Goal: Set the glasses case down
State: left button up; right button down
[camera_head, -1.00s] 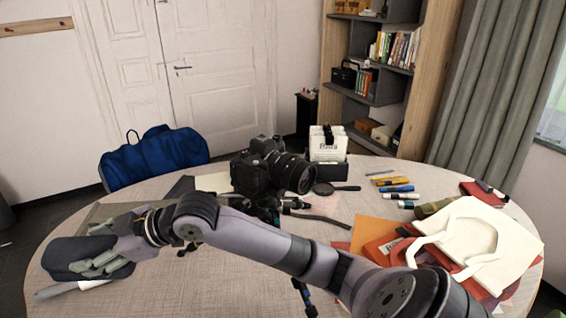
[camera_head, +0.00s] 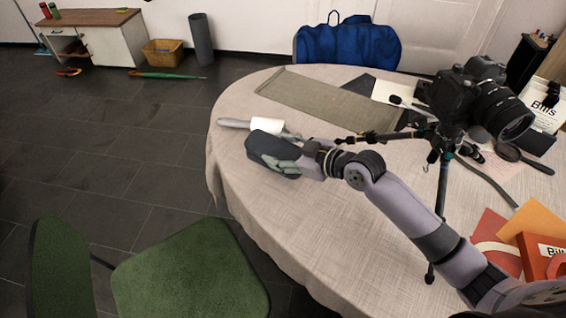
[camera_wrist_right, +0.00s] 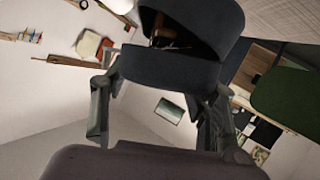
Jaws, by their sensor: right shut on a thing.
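The glasses case (camera_head: 262,148) is a dark blue-grey shell near the left edge of the round table (camera_head: 300,228). My right gripper (camera_head: 285,164) is shut on it from the right side, with its fingers against the case. In the right wrist view the case (camera_wrist_right: 178,68) fills the top middle between the fingers (camera_wrist_right: 155,112); a gap shows between its two shells, with something brown visible in it. I cannot tell whether the case touches the tabletop. My left gripper is not in view.
A white roller with a grey handle (camera_head: 234,123) lies just behind the case. A grey-green mat (camera_head: 322,98) lies beyond it. A camera (camera_head: 468,98) on a small tripod stands to the right. The near-left tabletop is clear. A green chair (camera_head: 190,275) stands in front.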

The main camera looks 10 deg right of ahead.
jog(key=shift+f, duration=2.35)
jog(key=c, duration=0.6)
grip_release()
jog(key=v, duration=1.2)
jog(key=shift+b, duration=0.45)
